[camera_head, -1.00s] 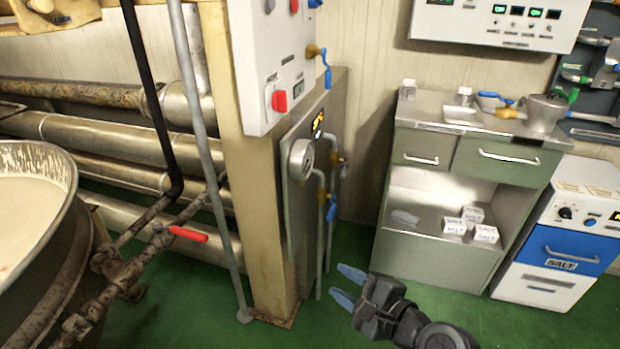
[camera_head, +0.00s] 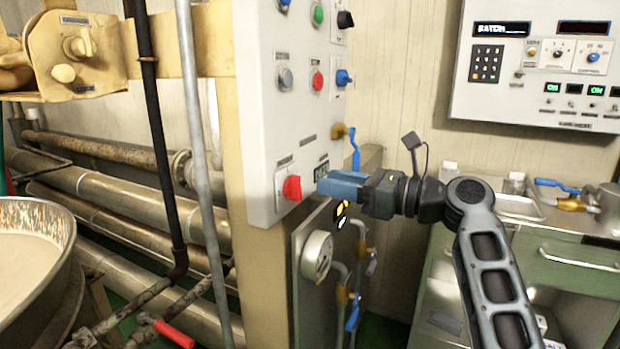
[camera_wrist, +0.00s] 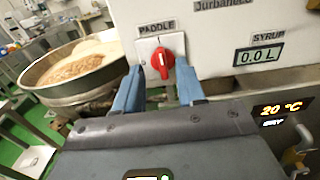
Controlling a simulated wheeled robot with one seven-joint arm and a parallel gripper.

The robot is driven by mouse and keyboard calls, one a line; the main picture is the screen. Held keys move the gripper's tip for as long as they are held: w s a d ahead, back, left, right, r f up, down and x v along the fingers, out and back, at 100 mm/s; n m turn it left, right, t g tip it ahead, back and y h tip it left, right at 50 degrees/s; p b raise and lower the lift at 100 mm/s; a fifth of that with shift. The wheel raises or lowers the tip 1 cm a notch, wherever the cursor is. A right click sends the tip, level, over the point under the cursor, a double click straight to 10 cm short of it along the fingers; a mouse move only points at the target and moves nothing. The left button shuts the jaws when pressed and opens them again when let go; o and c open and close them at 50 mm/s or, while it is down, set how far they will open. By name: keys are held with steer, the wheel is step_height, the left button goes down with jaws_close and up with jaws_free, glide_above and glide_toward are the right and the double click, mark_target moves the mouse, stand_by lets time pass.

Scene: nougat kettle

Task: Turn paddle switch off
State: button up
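The paddle switch is a red rotary knob (camera_head: 292,188) on a white plate, low on the white control panel (camera_head: 262,110). In the wrist view the knob (camera_wrist: 163,63) sits under a "PADDLE" label, its white pointer mark roughly upright with a slight tilt. My gripper (camera_head: 328,184) is just right of the knob in the head view. In the wrist view its two blue fingers (camera_wrist: 158,92) are apart, with the knob beyond and between their tips. I see no contact with the knob.
A "SYRUP" display (camera_wrist: 257,55) reads 0.0 L right of the switch. A pressure gauge (camera_head: 317,255) and blue-handled valves (camera_head: 352,318) are below. Other knobs and buttons (camera_head: 318,80) are above. A kettle of pale mass (camera_head: 30,255) stands at the left.

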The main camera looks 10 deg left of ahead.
mark_target(301, 177)
steer(key=x, duration=0.6)
steer(key=shift+w+a, duration=0.1)
steer(key=shift+a, duration=0.25)
steer(key=shift+c, duration=0.2)
jaws_close()
